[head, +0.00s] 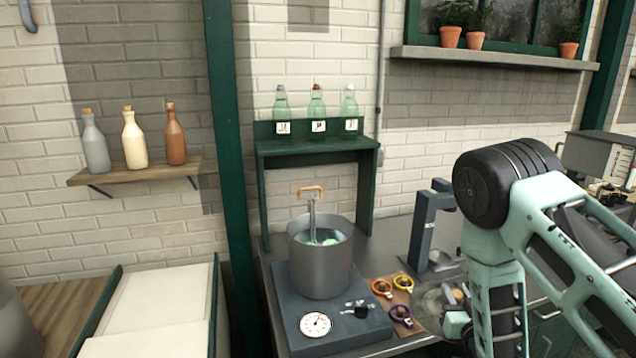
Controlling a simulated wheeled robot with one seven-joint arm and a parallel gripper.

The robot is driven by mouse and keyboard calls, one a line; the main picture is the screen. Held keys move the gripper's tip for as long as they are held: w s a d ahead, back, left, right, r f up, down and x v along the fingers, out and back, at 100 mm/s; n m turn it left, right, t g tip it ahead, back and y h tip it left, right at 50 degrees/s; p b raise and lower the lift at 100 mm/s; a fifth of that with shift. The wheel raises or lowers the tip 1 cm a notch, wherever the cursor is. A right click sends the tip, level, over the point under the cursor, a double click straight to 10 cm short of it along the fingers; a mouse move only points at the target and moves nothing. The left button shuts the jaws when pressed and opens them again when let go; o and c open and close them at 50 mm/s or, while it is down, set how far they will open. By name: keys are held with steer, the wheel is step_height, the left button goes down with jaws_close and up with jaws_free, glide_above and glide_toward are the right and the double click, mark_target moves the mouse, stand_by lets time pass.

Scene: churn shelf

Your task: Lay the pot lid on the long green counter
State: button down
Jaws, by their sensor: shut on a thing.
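My gripper (457,318) is low in the picture right of centre, partly hidden by my own arm; its fingertips do not show clearly. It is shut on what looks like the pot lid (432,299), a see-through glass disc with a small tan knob. The lid is just right of the small coloured-ring items, over the grey worktop (400,240). Whether it touches the surface cannot be told. The steel pot (320,268) stands uncovered on the dark hob, with a ladle in its greenish liquid. I cannot clearly make out a long green counter.
The hob (290,305) has a dial and a knob. Orange, yellow and purple ring items (400,312) lie on a board. A grey stand (430,225) is behind. A green shelf (318,148) holds bottles. White-topped surfaces (160,300) are at left.

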steer(key=s+f+b, duration=0.4)
steer(key=s+f, duration=0.2)
steer(key=f, duration=0.3)
steer(key=s+d+f+b, duration=0.1)
steer(key=s+f+b, duration=0.3)
steer(key=s+f, duration=0.3)
steer(key=shift+s+f+n+y, duration=0.2)
steer(key=shift+f+n+y, duration=0.1)
steer(key=shift+f, duration=1.35)
steer(key=shift+d, duration=0.1)
